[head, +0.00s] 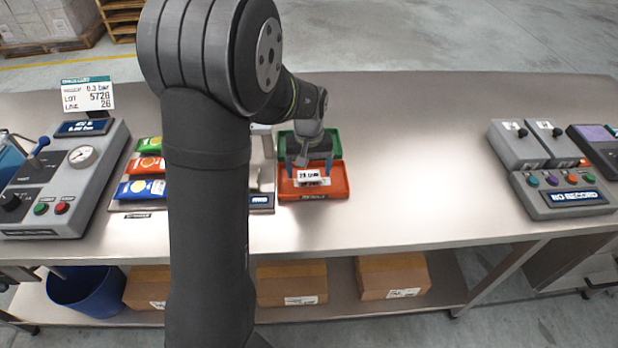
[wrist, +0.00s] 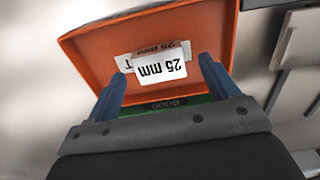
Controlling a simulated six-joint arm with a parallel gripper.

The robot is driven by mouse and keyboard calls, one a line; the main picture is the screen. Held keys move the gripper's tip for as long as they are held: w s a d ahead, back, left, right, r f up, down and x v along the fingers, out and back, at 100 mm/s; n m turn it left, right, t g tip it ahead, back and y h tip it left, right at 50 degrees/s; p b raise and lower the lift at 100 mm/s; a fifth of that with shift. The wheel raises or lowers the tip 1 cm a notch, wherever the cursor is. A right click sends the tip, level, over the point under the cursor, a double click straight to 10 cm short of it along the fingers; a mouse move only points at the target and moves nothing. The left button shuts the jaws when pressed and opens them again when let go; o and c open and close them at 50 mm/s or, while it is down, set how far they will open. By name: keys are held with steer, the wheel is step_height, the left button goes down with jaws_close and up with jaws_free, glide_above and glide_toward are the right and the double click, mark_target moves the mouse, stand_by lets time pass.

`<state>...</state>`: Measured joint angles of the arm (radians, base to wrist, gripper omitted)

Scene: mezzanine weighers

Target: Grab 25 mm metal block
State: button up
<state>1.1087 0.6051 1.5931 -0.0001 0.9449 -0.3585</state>
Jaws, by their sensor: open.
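The 25 mm metal block (wrist: 162,66) carries a white label reading "25 mm", upside down in the wrist view. It sits in the orange tray (wrist: 88,48), and its label also shows in the head view (head: 311,174). My gripper (wrist: 160,80) is open, with its blue fingers on either side of the block. The fingers look apart from the block in the wrist view; I cannot tell their exact height over it. In the head view my gripper (head: 304,164) is over the orange tray (head: 315,192). My arm hides part of the bench.
A green tray (head: 334,145) adjoins the orange one at the back. Colored packets (head: 146,165) and a gauge box (head: 70,170) stand to the left. A control panel (head: 560,190) stands at the right. The bench between tray and panel is clear.

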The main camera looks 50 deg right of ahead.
steer(key=shift+f, duration=0.75)
steer(key=c, duration=1.1)
steer(key=shift+r, duration=0.1)
steer(key=shift+c, duration=0.2)
